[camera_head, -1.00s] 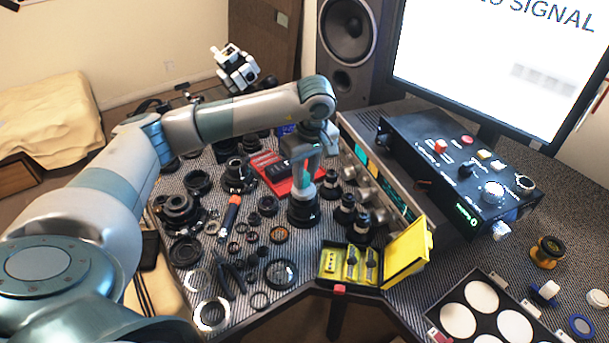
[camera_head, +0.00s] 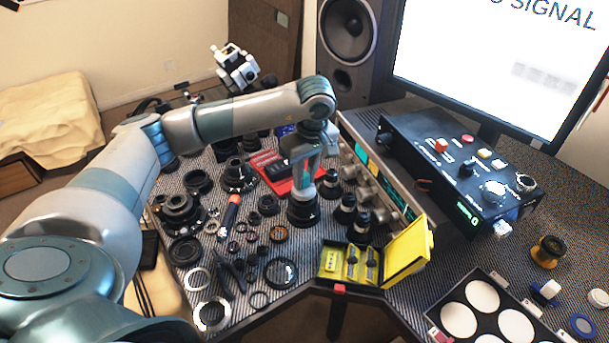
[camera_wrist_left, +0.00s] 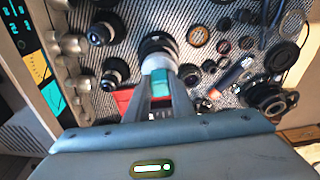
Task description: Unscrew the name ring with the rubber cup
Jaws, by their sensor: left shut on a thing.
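My left gripper (camera_head: 304,180) points down over the bench and is shut on a pale rubber cup (camera_head: 303,191). The cup sits at the top of a dark lens (camera_head: 303,211) that stands upright on the bench. In the left wrist view the fingers close around the light grey cup (camera_wrist_left: 158,63), with the black lens (camera_wrist_left: 157,42) just beyond it. The cup appears to meet the lens front. The name ring is hidden under the cup. My right gripper is not in view.
Dark lenses (camera_head: 345,207) stand close on the right. A red tray (camera_head: 279,177) lies behind, and an open yellow case (camera_head: 347,264) in front. An orange-handled tool (camera_head: 229,213) and several loose rings lie to the left. A metal-fronted instrument (camera_head: 379,188) borders the right side.

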